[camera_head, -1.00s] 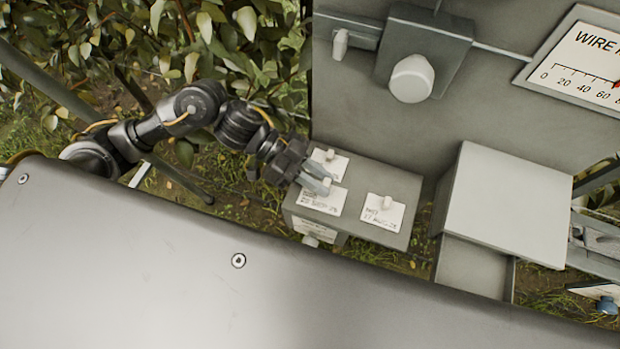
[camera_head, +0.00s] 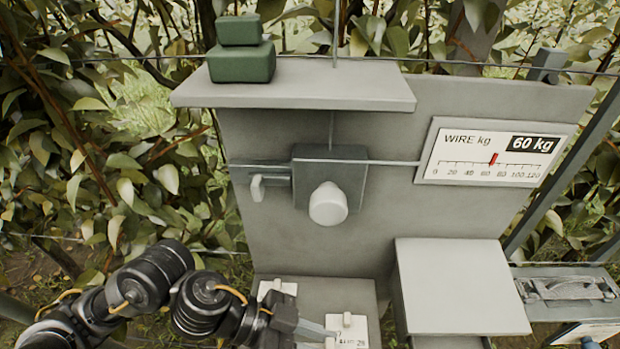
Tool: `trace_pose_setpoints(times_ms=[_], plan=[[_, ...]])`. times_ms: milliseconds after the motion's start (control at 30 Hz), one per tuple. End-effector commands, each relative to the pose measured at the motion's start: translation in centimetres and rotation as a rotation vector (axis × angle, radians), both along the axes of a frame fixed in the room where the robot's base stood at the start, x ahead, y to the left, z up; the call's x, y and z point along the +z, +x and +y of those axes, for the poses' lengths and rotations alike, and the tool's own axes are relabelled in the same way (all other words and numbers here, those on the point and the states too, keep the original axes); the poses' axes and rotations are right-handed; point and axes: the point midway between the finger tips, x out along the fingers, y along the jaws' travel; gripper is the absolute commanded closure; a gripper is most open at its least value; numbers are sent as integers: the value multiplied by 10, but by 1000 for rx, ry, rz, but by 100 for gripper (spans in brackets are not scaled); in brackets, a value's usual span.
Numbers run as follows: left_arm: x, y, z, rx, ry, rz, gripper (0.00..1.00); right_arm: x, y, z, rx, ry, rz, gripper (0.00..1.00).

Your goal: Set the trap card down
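A white trap card (camera_head: 347,326) with a pale peg on it and partly legible date writing lies on the grey box top (camera_head: 325,288) at the bottom of the head view. Another white card (camera_head: 278,288) with a peg lies at the back left of the same top. My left gripper (camera_head: 320,330) reaches in from the left, low over this top, its fingers pointing right beside the dated card. The picture's lower edge cuts off the area below the fingers. Whether they are open or hold anything cannot be told. My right gripper is not in view.
A grey panel with a round white knob (camera_head: 328,204), a small lever (camera_head: 257,187) and a wire gauge (camera_head: 495,154) reading 60 kg stands behind. Green blocks (camera_head: 241,64) sit on its upper shelf (camera_head: 330,92). A pale grey box (camera_head: 462,288) stands right of the card top.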

Motion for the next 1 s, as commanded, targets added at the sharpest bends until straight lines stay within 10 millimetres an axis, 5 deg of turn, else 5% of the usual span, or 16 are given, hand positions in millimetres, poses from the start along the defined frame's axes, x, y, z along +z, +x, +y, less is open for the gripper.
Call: trace_pose_setpoints(times_ms=[167,267,600,800,1000], plan=[[0,9,5,34,1,1,98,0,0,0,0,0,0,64],[1,32,20,116,0,2,98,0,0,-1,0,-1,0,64],[0,138,147,557,6,5,98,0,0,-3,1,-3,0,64],[4,165,211,713,3,2,98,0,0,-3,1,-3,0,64],[8,174,236,768,1,1,98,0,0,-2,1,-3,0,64]])
